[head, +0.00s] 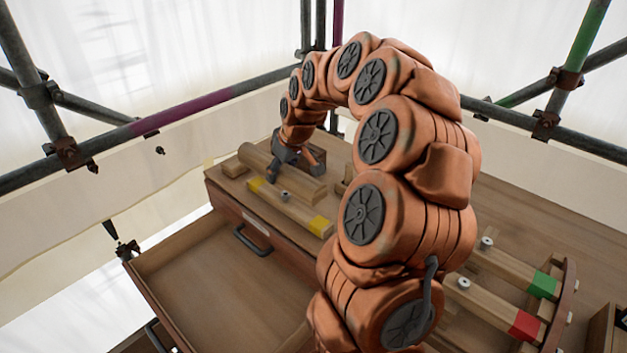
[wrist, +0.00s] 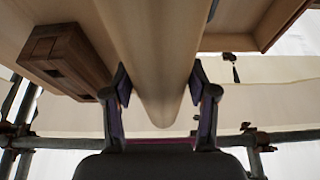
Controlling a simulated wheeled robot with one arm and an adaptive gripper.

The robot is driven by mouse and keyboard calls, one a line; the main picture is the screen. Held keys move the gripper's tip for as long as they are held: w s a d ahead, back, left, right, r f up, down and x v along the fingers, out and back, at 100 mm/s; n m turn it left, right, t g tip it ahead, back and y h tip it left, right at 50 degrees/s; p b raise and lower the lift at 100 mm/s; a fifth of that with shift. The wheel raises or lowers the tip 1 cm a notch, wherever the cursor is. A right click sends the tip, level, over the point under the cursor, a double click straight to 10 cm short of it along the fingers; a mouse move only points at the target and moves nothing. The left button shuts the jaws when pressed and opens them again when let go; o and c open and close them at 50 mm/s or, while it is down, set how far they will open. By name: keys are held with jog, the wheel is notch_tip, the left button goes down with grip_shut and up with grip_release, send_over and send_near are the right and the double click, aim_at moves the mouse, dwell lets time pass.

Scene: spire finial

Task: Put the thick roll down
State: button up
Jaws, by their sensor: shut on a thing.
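The thick roll (head: 256,160) is a pale, smooth cylinder at the far left part of the wooden top in the head view. My gripper (head: 284,168) reaches down over it from above. In the wrist view the roll (wrist: 155,50) runs lengthwise between the two dark fingers of my gripper (wrist: 160,85), one finger on each side. My gripper is shut on the roll. The roll's rounded end shows near the palm. I cannot tell whether the roll touches the top or hangs just above it.
A bar with yellow ends (head: 290,208) lies beside the roll. An open, empty drawer (head: 215,285) juts out in front. Bars with green (head: 543,285) and red (head: 525,325) ends lie right. Scaffold pipes (head: 190,108) surround the top.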

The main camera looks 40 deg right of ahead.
jog(key=s+d, duration=0.5)
jog(key=d, duration=0.3)
jog(key=f+p, duration=0.1)
jog(key=f, duration=0.8)
jog(key=shift+s+f, duration=0.2)
jog(key=shift+f, duration=0.15)
jog(key=o, duration=1.6)
jog(key=shift+c, duration=0.2)
